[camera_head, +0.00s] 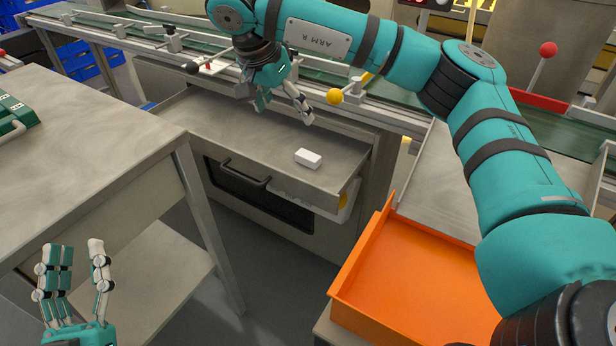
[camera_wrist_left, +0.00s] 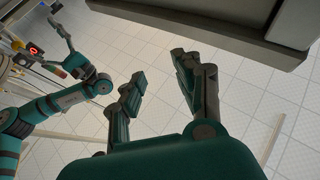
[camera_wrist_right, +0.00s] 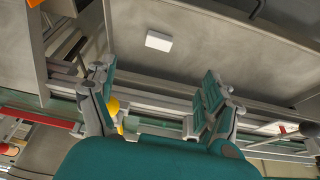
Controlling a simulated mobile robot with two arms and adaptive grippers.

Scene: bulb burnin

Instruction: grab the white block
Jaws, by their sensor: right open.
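The white block (camera_head: 308,158) lies on the grey metal bench top (camera_head: 240,150), near its front right edge. It also shows in the right wrist view (camera_wrist_right: 159,41), beyond and between the fingers. My right gripper (camera_head: 282,106) is open and empty above the back of this bench top, behind and to the left of the block, apart from it. It also shows in the right wrist view (camera_wrist_right: 160,95). My left gripper (camera_head: 75,258) is open and empty at the lower left of the head view, far from the block; the left wrist view (camera_wrist_left: 160,75) shows floor beyond its fingers.
An orange tray (camera_head: 415,275) stands at the lower right. A yellow-knobbed lever (camera_head: 334,97) rises near my right gripper, by the conveyor (camera_head: 400,110). A grey table (camera_head: 80,140) with a green device (camera_head: 14,112) stands at left. The bench top around the block is clear.

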